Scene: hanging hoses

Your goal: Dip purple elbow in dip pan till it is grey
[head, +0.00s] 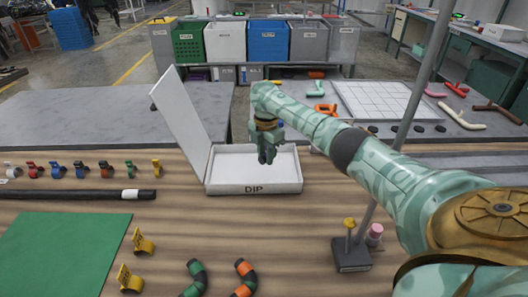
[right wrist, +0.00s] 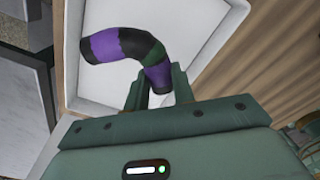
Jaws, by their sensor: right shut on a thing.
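The purple elbow (right wrist: 107,46) shows in the right wrist view as a curved piece with purple and black bands and a dark green part near the jaws. My right gripper (right wrist: 160,86) is shut on it near one end. In the head view my right gripper (head: 267,152) points down into the outline of the white dip pan (head: 253,188), marked DIP, and hides the elbow. The elbow lies over the pan's white inside (right wrist: 115,82); I cannot tell whether it touches the floor of the pan. My left gripper is not in view.
The pan's white lid (head: 182,115) stands open at its left. Coloured clips (head: 80,170) and a black rod (head: 80,195) lie left. A thin stand (head: 352,255) rises at right.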

